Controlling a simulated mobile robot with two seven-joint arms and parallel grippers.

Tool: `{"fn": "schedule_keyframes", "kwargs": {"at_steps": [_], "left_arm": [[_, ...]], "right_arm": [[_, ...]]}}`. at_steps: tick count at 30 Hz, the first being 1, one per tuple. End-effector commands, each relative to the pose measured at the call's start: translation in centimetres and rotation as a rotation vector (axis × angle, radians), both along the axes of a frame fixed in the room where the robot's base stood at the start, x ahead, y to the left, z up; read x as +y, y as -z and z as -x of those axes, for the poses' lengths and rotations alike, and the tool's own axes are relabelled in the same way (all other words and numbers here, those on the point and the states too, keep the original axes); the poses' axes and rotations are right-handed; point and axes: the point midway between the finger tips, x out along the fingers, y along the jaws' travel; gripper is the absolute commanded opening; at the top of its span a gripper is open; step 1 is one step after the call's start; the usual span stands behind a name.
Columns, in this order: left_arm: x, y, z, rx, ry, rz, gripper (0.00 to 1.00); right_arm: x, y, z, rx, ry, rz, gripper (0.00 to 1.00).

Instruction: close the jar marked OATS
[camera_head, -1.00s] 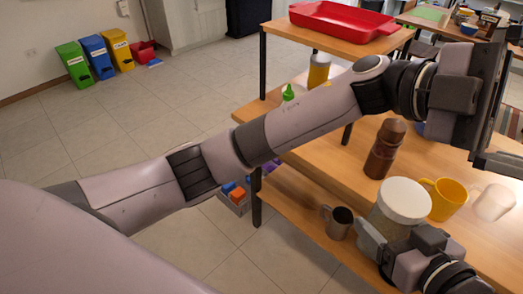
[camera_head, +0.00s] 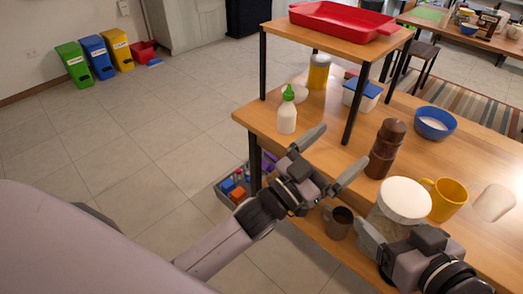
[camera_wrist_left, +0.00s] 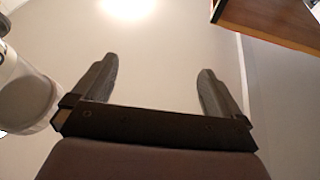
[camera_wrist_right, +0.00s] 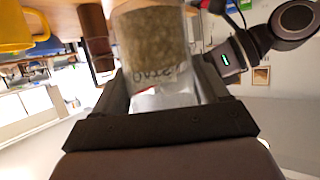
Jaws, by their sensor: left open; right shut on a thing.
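The OATS jar (camera_head: 388,224) stands at the table's near edge with a round white lid (camera_head: 405,198) over its top. I cannot tell whether the lid is fully seated. My right gripper (camera_head: 400,240) is shut on the jar's body. In the right wrist view the jar (camera_wrist_right: 152,42) shows brown contents and upside-down lettering between the fingers; its top is out of that view. My left gripper (camera_head: 331,155) is open and empty, to the left of the jar, near the table's front edge. The left wrist view shows its two fingers apart (camera_wrist_left: 155,85) with nothing between them.
A brown grinder (camera_head: 386,150) stands behind the jar. A yellow mug (camera_head: 444,199) and a whitish cup (camera_head: 493,203) are to its right. A dark mug (camera_head: 339,222) is on the lower shelf. A green-capped bottle (camera_head: 287,112) and a blue bowl (camera_head: 435,122) stand farther back.

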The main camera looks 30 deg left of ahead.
Motion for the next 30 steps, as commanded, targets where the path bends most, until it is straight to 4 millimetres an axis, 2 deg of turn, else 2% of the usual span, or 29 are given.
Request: {"fn": "schedule_keyframes", "kwargs": {"at_steps": [1,8,15,19,24,30], "left_arm": [[1.0,2.3,0.6,0.071,-0.031,-0.009,1.0],[5.4,12.0,4.2,0.374,-0.154,-0.08,1.0],[9.7,20.9,10.9,0.689,-0.242,-0.175,1.0],[11.5,24.3,14.8,0.828,-0.269,-0.223,1.0],[13.0,26.7,18.2,0.943,-0.284,-0.264,1.0],[13.6,27.5,19.5,0.986,-0.29,-0.279,1.0]], "right_arm": [[0.0,-0.1,0.0,-0.002,0.0,-0.002,0.0],[0.0,-0.1,0.0,-0.002,0.0,-0.002,0.0],[0.0,-0.1,0.0,-0.002,0.0,-0.002,0.0],[0.0,-0.1,0.0,-0.002,0.0,-0.002,0.0],[0.0,-0.1,0.0,-0.002,0.0,-0.002,0.0],[0.0,-0.1,0.0,-0.002,0.0,-0.002,0.0]]}}
